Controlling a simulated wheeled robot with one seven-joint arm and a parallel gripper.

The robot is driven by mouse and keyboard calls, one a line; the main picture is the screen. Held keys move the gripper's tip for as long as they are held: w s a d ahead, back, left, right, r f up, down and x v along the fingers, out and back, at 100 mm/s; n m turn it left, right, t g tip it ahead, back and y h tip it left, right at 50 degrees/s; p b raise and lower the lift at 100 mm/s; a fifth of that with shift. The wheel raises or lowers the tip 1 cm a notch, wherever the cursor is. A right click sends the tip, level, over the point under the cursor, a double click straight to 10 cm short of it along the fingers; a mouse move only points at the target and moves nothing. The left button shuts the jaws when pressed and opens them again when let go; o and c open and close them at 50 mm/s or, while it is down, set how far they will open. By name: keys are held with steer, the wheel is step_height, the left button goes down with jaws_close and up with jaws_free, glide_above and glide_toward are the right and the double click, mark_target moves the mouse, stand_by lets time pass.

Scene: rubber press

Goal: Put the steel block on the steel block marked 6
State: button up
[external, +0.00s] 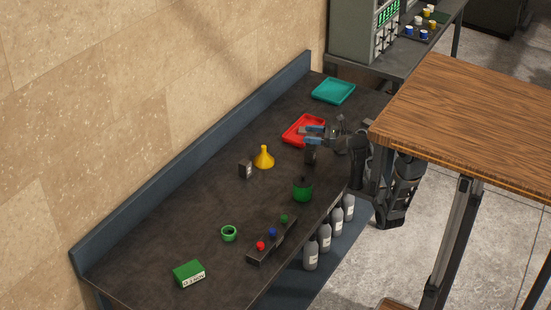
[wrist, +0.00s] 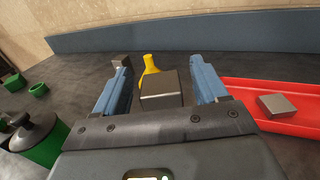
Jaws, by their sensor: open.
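My gripper (external: 310,135) is open over the bench beside the red tray; its blue fingers also show in the wrist view (wrist: 160,70). A dark steel block (wrist: 161,92) appears between the fingers in the wrist view, and stands just below the gripper in the external view (external: 311,156). I cannot tell whether the fingers touch it. Another block (external: 246,170) stands left of the yellow funnel, partly hidden behind the left finger in the wrist view (wrist: 122,60). A third, flat grey block (wrist: 278,105) lies in the red tray (external: 288,140). No 6 is readable on any block.
The yellow funnel (external: 264,159) stands beyond the gripper. A green lidded pot (external: 302,190) is at the front edge. A rack with coloured knobs (external: 260,252), a green ring (external: 229,233) and a green box (external: 188,273) lie to the left. A teal tray (external: 333,90) is at the far end.

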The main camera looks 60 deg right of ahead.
steer(key=shift+s+d+r, duration=0.1)
steer(key=shift+s, duration=0.05)
steer(key=v, duration=1.1)
steer(key=shift+s+b, duration=0.3)
steer(key=shift+b, duration=0.1)
steer(key=shift+d, duration=0.1)
